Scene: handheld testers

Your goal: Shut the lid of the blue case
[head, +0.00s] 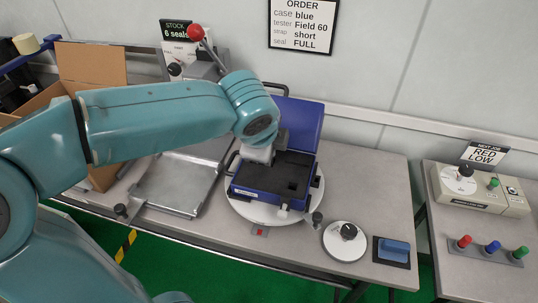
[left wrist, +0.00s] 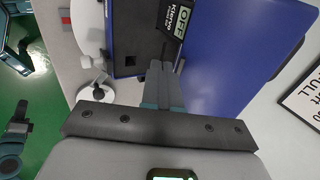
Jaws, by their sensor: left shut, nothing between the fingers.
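The blue case (head: 238,191) stands open on a white round turntable (head: 248,212), with a black insert (head: 285,175) that has a square hole. Its blue lid (head: 305,118) stands up at the back; the lid also fills the right of the left wrist view (left wrist: 225,65). My left gripper (head: 281,141) is over the back of the case, in front of the lid. In the left wrist view its fingers (left wrist: 161,82) are together and empty, between the insert and the lid. Whether they touch the lid I cannot tell.
A metal tray (head: 178,185) lies left of the case, with an open cardboard box (head: 92,65) beyond. A white disc with a black knob (head: 345,243) and a blue block on a dark pad (head: 394,250) are at right. A second table holds a control box (head: 480,190).

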